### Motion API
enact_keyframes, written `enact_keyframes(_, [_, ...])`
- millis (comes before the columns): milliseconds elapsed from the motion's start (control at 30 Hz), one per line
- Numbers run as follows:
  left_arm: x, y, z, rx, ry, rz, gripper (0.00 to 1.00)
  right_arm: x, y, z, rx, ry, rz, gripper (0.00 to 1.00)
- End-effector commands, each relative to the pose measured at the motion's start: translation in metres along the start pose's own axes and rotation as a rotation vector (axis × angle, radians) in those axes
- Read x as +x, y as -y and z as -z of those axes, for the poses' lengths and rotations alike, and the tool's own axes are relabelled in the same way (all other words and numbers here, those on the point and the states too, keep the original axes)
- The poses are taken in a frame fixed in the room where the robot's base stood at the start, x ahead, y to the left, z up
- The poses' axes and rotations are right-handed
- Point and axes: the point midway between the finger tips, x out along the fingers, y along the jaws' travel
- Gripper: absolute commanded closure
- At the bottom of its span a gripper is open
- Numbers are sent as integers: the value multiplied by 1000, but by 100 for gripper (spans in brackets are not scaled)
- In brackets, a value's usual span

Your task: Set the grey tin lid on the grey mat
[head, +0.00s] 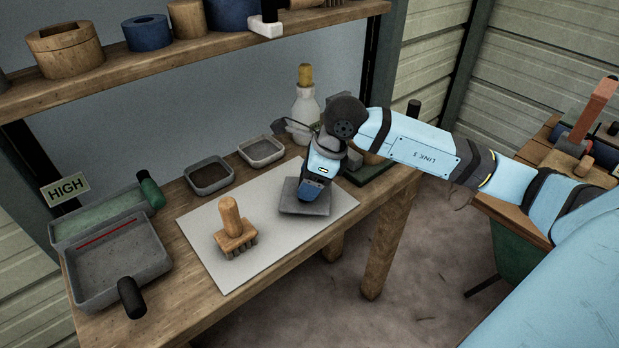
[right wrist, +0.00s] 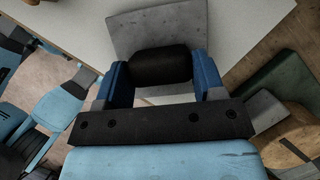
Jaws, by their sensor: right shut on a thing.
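The grey tin lid (head: 291,204) is a flat square plate over the right part of the pale grey mat (head: 300,244). In the right wrist view the lid (right wrist: 135,30) carries a thick black knob (right wrist: 160,65). My right gripper (head: 314,192) is above the lid. In the right wrist view its blue fingers (right wrist: 160,82) are shut on the black knob, one on each side. The lid looks nearly level and inside the mat's outline. I cannot tell whether its underside touches the mat. My left gripper is not in view.
A wooden-handled brush (head: 234,228) stands on the mat, left of the lid. Two small open trays, one brown (head: 210,190) and one grey (head: 261,162), sit behind the mat. A grey pan (head: 135,283) is at left. A white bottle (head: 305,108) stands behind my gripper.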

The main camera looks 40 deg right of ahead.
Motion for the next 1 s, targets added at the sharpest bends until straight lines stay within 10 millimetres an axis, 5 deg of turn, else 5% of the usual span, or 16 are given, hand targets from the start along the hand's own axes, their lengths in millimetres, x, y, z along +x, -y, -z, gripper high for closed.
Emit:
enact_keyframes(500, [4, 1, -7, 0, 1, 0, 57, 8, 0, 3, 0, 0, 1, 89])
enact_keyframes(533, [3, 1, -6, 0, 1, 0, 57, 7, 0, 3, 0, 0, 1, 30])
enact_keyframes(633, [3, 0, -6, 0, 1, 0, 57, 7, 0, 3, 0, 0, 0, 7])
enact_keyframes(1000, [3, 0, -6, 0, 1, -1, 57, 7, 0, 3, 0, 0, 0, 7])
